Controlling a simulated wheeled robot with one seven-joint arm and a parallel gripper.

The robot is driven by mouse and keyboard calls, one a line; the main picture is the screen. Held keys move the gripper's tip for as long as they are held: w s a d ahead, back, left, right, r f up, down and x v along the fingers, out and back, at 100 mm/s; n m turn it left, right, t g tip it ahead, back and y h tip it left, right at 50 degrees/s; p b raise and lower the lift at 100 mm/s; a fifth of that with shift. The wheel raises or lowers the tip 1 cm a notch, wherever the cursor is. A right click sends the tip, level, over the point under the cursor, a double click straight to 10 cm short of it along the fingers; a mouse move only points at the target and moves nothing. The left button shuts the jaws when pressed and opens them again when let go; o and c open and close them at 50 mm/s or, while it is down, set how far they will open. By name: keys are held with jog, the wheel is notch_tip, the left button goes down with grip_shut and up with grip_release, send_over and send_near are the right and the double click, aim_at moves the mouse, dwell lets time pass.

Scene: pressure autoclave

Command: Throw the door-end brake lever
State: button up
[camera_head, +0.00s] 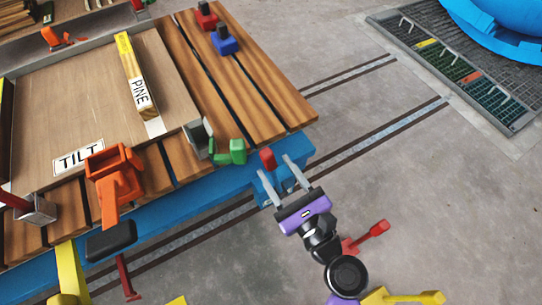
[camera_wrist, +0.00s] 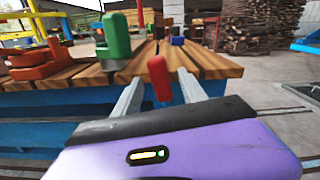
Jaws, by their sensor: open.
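A lever with a red grip (camera_head: 268,158) stands at the near right corner of the blue trolley frame (camera_head: 200,215). My gripper (camera_head: 276,168), purple with two grey fingers, is open at that corner, one finger on each side of the lever. In the wrist view my gripper (camera_wrist: 157,88) shows a gap beside the red grip; I cannot tell whether either finger touches it. The lever's lower part is hidden behind my gripper body.
The trolley's wooden deck (camera_head: 260,100) carries a green clamp (camera_head: 232,151), an orange clamp (camera_head: 115,180) and a board marked PINE (camera_head: 137,80). Floor rails (camera_head: 390,127) run toward a blue vessel (camera_head: 505,25). The floor right of the trolley is mostly clear.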

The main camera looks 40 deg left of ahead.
aim_at(272, 163)
jog(key=shift+x, duration=2.2)
jog(key=shift+c, duration=0.2)
grip_shut()
